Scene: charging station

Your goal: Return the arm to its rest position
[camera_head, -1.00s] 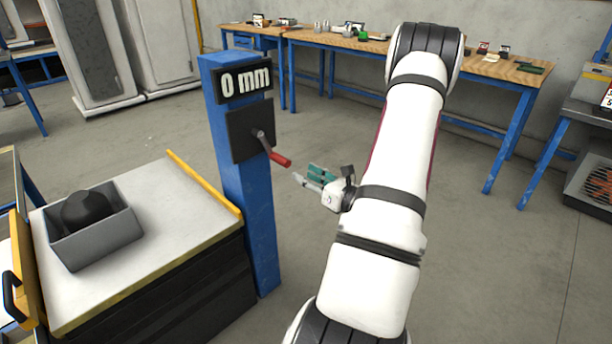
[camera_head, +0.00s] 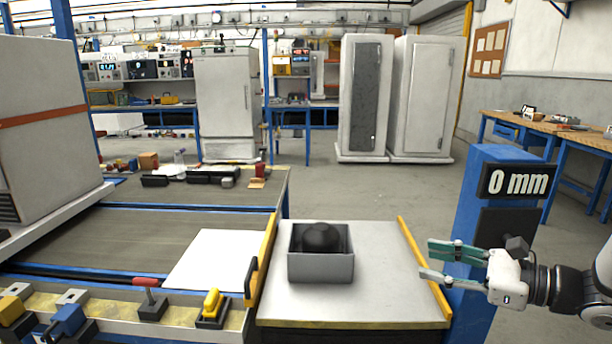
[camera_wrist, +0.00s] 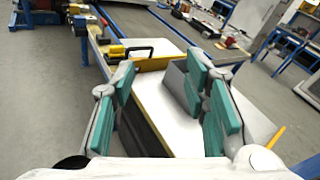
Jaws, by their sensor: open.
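My white arm enters from the right edge. In the wrist view, the fingers (camera_wrist: 165,100) frame the cart top and part of a grey bin. The post's crank is not visible in the head view now.
The grey bin (camera_head: 320,268) with a dark round object (camera_head: 320,238) inside stands on the cart. A yellow rail (camera_head: 424,268) edges the cart's right side near my gripper. Open floor lies behind.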

